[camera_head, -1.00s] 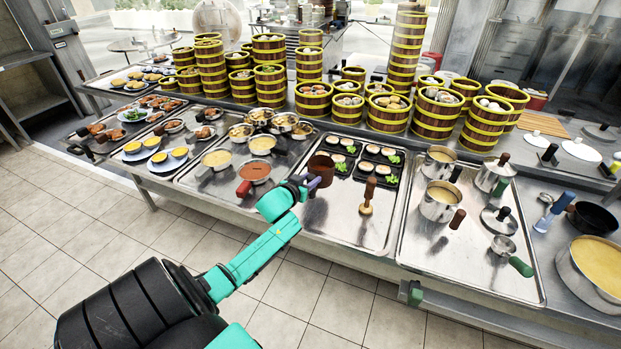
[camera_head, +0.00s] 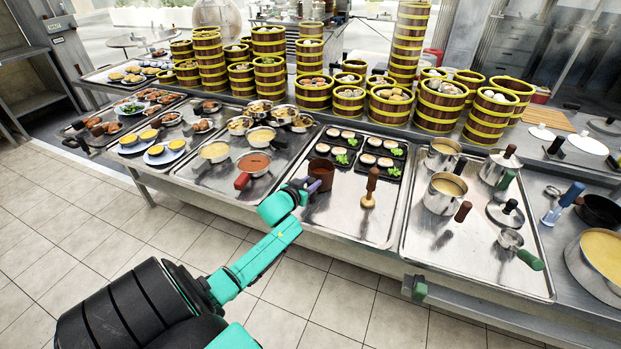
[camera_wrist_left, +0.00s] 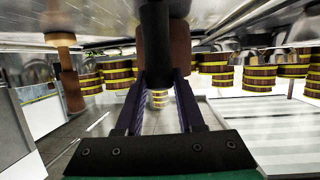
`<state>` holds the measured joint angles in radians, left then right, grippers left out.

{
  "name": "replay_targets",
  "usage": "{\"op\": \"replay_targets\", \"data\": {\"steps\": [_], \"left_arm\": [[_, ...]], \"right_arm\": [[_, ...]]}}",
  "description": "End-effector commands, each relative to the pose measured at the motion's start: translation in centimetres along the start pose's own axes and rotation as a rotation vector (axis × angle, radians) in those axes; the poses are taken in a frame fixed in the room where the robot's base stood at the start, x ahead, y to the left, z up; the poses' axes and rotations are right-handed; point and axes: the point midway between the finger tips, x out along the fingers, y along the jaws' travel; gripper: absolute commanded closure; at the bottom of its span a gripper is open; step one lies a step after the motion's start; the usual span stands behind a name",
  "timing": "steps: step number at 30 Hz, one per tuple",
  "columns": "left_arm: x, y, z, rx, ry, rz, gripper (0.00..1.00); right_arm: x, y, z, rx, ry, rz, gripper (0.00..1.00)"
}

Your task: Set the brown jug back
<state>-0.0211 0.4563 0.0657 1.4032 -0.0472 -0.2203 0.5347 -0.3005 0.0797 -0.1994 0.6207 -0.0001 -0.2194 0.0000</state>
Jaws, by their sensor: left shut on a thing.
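The brown jug (camera_head: 321,174) is upright at the front left of the metal tray with the black dishes. My left gripper (camera_head: 307,185) is at its left, with its purple fingers shut on the jug's dark handle. In the left wrist view the fingers (camera_wrist_left: 158,95) close around the black handle (camera_wrist_left: 155,40), with the brown jug body (camera_wrist_left: 180,45) behind it. I cannot tell whether the jug's base touches the tray. My right gripper is not in view.
A wooden-handled tool (camera_head: 370,188) stands right of the jug. Black dishes with food (camera_head: 345,140) lie behind it. A red-handled pan (camera_head: 254,164) is to the left on the neighbouring tray (camera_head: 215,185). Bare tray metal (camera_head: 345,215) lies in front. Steamer towers (camera_head: 270,75) stand at the back.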

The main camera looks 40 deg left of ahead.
Motion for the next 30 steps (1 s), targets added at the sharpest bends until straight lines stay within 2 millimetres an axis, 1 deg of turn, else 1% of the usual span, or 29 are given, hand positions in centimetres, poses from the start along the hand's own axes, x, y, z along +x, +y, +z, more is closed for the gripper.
{"op": "replay_targets", "data": {"steps": [13,14,15,16,23,24,30], "left_arm": [[0.24,0.01,0.37,0.001,0.006,0.001,1.00],[0.22,0.01,0.32,0.001,0.007,0.001,0.55],[0.21,0.01,0.31,0.001,0.007,0.001,0.40],[0.21,0.01,0.33,0.001,0.006,0.001,0.28],[0.21,0.00,0.48,0.000,0.002,0.000,0.28],[0.21,-0.01,0.80,-0.001,-0.004,-0.001,0.28],[0.13,0.00,0.70,-0.001,-0.002,0.000,0.28]], "right_arm": [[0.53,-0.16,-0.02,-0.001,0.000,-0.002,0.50],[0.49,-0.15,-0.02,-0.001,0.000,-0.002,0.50],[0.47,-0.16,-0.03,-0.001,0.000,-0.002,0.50],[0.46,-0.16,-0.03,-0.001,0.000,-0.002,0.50],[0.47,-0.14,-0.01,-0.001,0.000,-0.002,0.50],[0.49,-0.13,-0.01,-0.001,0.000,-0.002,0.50],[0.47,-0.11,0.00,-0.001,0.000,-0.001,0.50]]}}
